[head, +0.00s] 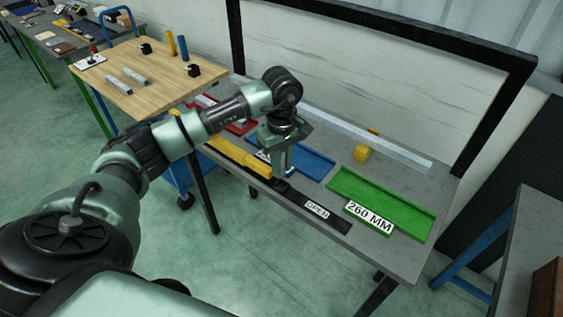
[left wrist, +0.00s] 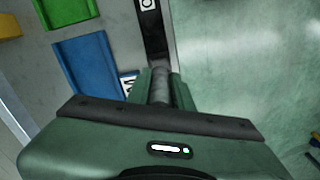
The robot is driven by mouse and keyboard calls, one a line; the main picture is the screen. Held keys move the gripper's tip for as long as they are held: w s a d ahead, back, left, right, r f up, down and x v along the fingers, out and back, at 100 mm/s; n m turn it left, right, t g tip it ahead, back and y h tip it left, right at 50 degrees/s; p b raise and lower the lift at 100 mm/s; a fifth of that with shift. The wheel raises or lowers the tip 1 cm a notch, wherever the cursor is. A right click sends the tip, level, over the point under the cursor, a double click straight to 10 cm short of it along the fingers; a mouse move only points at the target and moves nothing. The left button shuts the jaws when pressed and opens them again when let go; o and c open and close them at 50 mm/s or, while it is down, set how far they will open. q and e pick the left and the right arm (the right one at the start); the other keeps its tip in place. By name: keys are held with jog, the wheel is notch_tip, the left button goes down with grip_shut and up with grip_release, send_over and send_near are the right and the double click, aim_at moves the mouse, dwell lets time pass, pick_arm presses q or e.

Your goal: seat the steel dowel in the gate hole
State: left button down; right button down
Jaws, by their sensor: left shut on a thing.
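My left gripper (head: 282,168) points down over the front edge of the grey bench, at the black rail (head: 330,220) with the "OPEN" label. In the left wrist view my left gripper (left wrist: 160,88) is shut on a grey cylinder, the steel dowel (left wrist: 161,92), between its two green fingers. The dowel lies in line with the black rail (left wrist: 155,35) beyond it. The gate hole is not visible; the gripper covers that part of the rail. I cannot tell whether the dowel touches the rail. My right gripper is not in view.
A yellow bar (head: 238,157) lies along the bench's front edge. A blue tray (head: 312,164), a green tray (head: 400,208) labelled "260 MM" and a red tray (head: 240,127) lie behind. A yellow block (head: 361,153) stands near a long pale bar (head: 375,145). A wooden table (head: 140,75) stands at left.

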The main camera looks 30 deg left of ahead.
aim_at(282, 176)
pick_arm(q)
notch_tip(282, 176, down, 3)
jog(key=shift+w+r+b, duration=0.1)
jog(key=shift+r+b, duration=0.1)
jog(key=shift+b, duration=0.6)
jog(key=shift+f, duration=0.1)
jog(key=shift+b, duration=0.7)
dwell(1.0)
jog(key=shift+f+b, duration=1.05)
jog(key=shift+f, duration=0.1)
jog(key=c, duration=1.2)
grip_release()
jog(key=shift+o, duration=0.2)
